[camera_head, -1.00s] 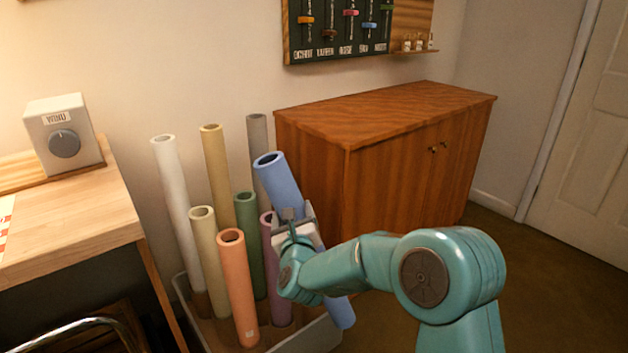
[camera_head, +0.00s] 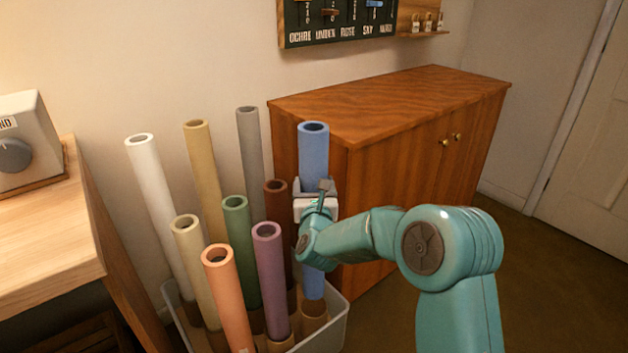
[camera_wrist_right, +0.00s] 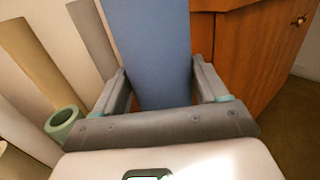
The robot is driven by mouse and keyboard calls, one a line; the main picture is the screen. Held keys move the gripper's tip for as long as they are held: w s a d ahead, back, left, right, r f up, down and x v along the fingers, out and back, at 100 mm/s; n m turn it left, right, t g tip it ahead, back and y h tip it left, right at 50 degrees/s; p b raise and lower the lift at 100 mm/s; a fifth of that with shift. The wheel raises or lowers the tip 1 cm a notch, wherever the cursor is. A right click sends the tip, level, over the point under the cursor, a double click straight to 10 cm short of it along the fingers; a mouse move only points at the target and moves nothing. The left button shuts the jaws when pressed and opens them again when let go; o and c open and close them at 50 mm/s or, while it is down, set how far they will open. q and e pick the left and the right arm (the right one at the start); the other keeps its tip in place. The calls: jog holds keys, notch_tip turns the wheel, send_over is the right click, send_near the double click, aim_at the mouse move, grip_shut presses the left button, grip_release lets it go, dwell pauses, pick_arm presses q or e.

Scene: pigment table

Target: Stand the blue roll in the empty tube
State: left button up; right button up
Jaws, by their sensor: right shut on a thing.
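The blue roll (camera_head: 314,146) stands nearly upright at the right side of the bin. My right gripper (camera_head: 316,188) is shut on its upper half. In the right wrist view the blue roll (camera_wrist_right: 150,50) runs up between the two jaws. Its lower end meets a short brown cardboard tube (camera_head: 314,316) in the bin's right corner. The roll's end appears to be at or inside the tube's mouth; how deep I cannot tell. My left gripper is not in view.
The pale bin (camera_head: 338,318) holds several other rolls, with the purple roll (camera_head: 271,280) and the dark red roll (camera_head: 277,225) close to the blue one. A wooden cabinet (camera_head: 390,110) stands right behind. A wooden table (camera_head: 40,225) is at left.

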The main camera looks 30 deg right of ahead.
jog(key=shift+r, duration=0.2)
jog(key=shift+w+f, duration=0.15)
jog(key=shift+f, duration=0.5)
pick_arm(q)
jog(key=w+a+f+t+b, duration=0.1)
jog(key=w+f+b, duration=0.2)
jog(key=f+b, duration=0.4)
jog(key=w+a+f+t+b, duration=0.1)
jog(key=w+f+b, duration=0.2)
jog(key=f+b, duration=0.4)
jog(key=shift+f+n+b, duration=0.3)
jog(key=shift+b, duration=0.35)
pick_arm(e)
notch_tip(320, 180, down, 15)
